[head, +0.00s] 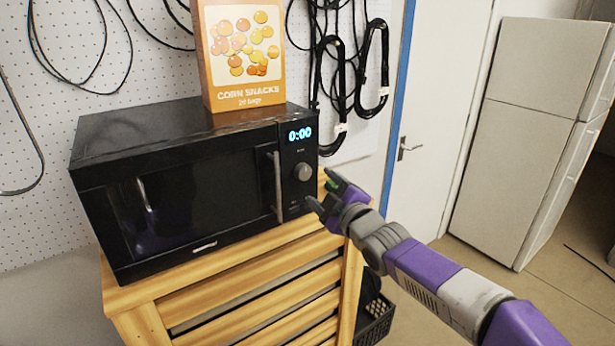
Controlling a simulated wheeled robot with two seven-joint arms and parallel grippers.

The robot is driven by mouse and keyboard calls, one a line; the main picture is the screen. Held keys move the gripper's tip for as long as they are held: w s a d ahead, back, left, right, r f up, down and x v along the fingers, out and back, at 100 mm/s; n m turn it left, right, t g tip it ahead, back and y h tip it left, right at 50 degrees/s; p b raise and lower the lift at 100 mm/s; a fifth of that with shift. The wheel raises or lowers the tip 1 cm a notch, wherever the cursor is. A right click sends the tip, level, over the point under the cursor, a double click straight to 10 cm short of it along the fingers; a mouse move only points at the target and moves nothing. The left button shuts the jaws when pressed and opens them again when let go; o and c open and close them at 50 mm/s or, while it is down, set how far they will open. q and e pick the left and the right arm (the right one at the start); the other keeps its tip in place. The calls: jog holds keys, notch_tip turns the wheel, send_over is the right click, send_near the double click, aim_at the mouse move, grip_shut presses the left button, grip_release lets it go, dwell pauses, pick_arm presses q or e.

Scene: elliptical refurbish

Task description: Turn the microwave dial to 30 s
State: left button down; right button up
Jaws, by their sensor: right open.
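The black microwave (185,185) stands on a slatted wooden cabinet, its door shut. Its display (300,134) reads 0:00 in blue. The round grey dial (303,172) sits on the control panel below the display, to the right of the door handle (277,187). My right gripper (318,188) is open, with its fingers just to the right of and below the dial. It looks apart from the dial, and nothing shows between its fingers. My left gripper is not in view.
A corn snacks box (241,55) stands on top of the microwave. The wooden cabinet (235,262) is below. Black cables hang on the pegboard behind. A door (440,120) and a white fridge (525,140) stand at right, with open floor before them.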

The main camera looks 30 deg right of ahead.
aim_at(306, 174)
jog(key=w, duration=0.6)
jog(key=shift+w+d+f+p, duration=0.1)
jog(key=shift+w+p, duration=0.2)
jog(key=shift+w, duration=0.05)
jog(key=shift+c, duration=0.2)
jog(key=c, duration=1)
jog(key=shift+m+p, duration=0.85)
jog(key=shift+m, duration=0.35)
jog(key=shift+m+g+p, duration=0.3)
jog(key=shift+m+p, duration=1.1)
jog(key=shift+m, duration=0.3)
